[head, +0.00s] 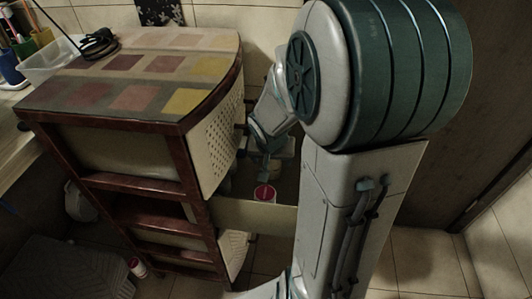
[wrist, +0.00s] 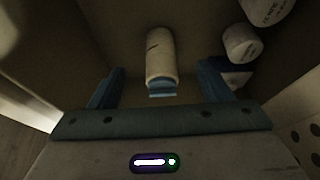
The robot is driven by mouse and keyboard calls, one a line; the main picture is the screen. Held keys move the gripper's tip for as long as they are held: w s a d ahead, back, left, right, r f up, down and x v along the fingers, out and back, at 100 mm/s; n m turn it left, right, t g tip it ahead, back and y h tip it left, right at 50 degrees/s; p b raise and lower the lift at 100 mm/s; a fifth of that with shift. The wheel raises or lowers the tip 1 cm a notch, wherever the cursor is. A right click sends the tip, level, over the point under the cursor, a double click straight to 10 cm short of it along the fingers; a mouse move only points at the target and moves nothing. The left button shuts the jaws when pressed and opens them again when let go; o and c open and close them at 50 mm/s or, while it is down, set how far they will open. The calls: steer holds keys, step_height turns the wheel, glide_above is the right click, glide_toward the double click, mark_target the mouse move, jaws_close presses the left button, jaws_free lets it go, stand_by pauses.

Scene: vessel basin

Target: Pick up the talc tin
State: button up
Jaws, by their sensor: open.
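In the wrist view a cream cylindrical container (wrist: 160,55) with a blue end lies ahead of my gripper (wrist: 160,88), roughly between its two blue fingers. I take it to be the talc tin, but no label is readable. The fingers are apart with a gap on both sides of it, and nothing is held. In the head view my gripper (head: 265,170) is small and dark, low beside the drawer cabinet, partly hidden by my arm. A container with a red lid (head: 265,192) shows just below it; I cannot tell if it is the same container.
Two white cylinders (wrist: 242,43) (wrist: 262,10) and a blue-and-white item (wrist: 236,77) sit close to the right finger. The cabinet (head: 130,145) stands left of my arm, with a pale panel (head: 255,215) jutting out low. A red-capped bottle (head: 137,266) is at the lower left.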

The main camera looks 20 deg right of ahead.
mark_target(273, 164)
steer(key=w+d, duration=0.1)
steer(key=w, duration=0.1)
steer(key=w+d, duration=0.1)
steer(key=shift+w+d, duration=0.2)
steer(key=shift+w, duration=0.2)
steer(key=b+x, duration=0.2)
steer(key=x, duration=0.3)
steer(key=shift+w+d, duration=0.2)
steer(key=shift+w, duration=0.1)
steer(key=c, duration=1.2)
